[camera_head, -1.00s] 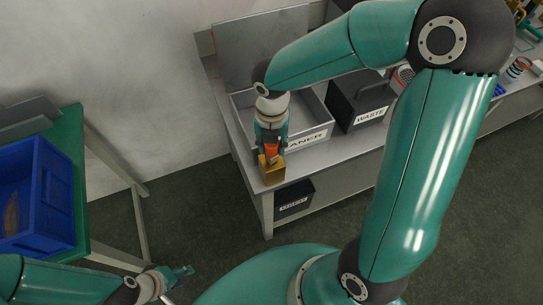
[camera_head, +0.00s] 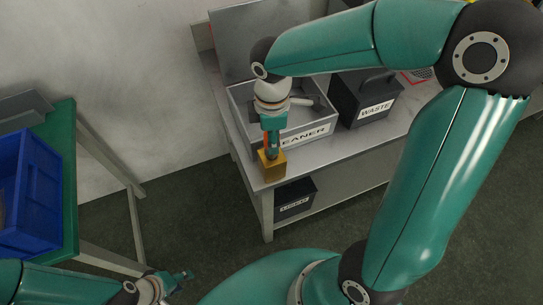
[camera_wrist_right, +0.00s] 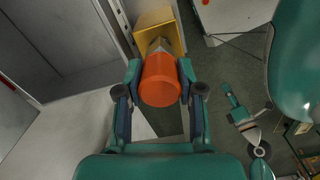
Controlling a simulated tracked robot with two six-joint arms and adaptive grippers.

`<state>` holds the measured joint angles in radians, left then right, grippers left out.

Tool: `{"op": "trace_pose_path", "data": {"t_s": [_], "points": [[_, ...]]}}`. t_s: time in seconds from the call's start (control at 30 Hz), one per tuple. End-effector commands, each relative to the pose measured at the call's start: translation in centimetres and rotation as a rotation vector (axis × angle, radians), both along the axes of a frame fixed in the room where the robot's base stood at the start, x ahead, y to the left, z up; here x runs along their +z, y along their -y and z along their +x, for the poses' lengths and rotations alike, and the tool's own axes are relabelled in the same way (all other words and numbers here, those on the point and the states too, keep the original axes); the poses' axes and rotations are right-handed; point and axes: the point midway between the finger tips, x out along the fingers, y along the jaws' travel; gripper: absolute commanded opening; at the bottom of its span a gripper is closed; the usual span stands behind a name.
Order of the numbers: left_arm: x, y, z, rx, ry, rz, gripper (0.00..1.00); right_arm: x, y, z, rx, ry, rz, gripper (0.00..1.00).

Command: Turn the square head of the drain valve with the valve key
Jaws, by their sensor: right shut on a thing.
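The valve key shows in the right wrist view as an orange round handle (camera_wrist_right: 160,80) with a short grey shaft (camera_wrist_right: 158,46). My right gripper (camera_wrist_right: 160,84) is shut on the handle, one finger on each side. In the head view the gripper (camera_head: 271,146) is seen nearly edge-on, pointing down. The shaft reaches the yellow drain valve block (camera_head: 272,166) at the bench's front corner, which also shows in the right wrist view (camera_wrist_right: 155,18). The square head is hidden. My left gripper (camera_head: 183,278) hangs at the lower left, away from the valve; its finger gap is unclear.
A grey cleaner basin (camera_head: 297,135) with a pale tool inside lies behind the valve. A black waste box (camera_head: 366,100) stands to its right. A dark bin (camera_head: 294,199) sits under the bench. A blue crate (camera_head: 28,195) stands on the green table at left.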

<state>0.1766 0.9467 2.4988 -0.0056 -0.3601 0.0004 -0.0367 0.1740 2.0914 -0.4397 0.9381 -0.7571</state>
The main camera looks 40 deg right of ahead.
Motion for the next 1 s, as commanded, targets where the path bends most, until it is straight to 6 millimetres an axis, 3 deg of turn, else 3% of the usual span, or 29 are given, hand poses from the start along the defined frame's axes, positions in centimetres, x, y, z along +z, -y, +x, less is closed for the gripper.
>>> {"op": "trace_pose_path", "data": {"t_s": [0.27, 0.3, 0.47, 0.8, 1.0], "points": [[-2.3, 0.0, 0.0, 0.0, 0.0, 0.0, 0.4, -0.3, -0.1, 0.1, -0.569, 0.003, 0.003, 0.0], [-2.0, 0.0, 0.0, 0.0, 0.0, 0.0, 0.4, 0.0, -0.1, 0.1, -0.574, 0.002, 0.002, 0.42], [-1.9, 0.0, 0.0, 0.0, 0.0, 0.0, 0.4, 0.0, 0.0, 0.0, -0.567, 0.001, 0.002, 0.66], [-1.8, 0.0, 0.0, 0.0, 0.0, 0.0, 0.4, 0.2, 0.0, 0.1, -0.565, 0.001, 0.001, 0.66], [-1.8, 0.0, 0.0, 0.0, 0.0, 0.0, 0.4, 2.2, -0.1, 0.2, -0.565, 0.006, 0.001, 0.66]]}}
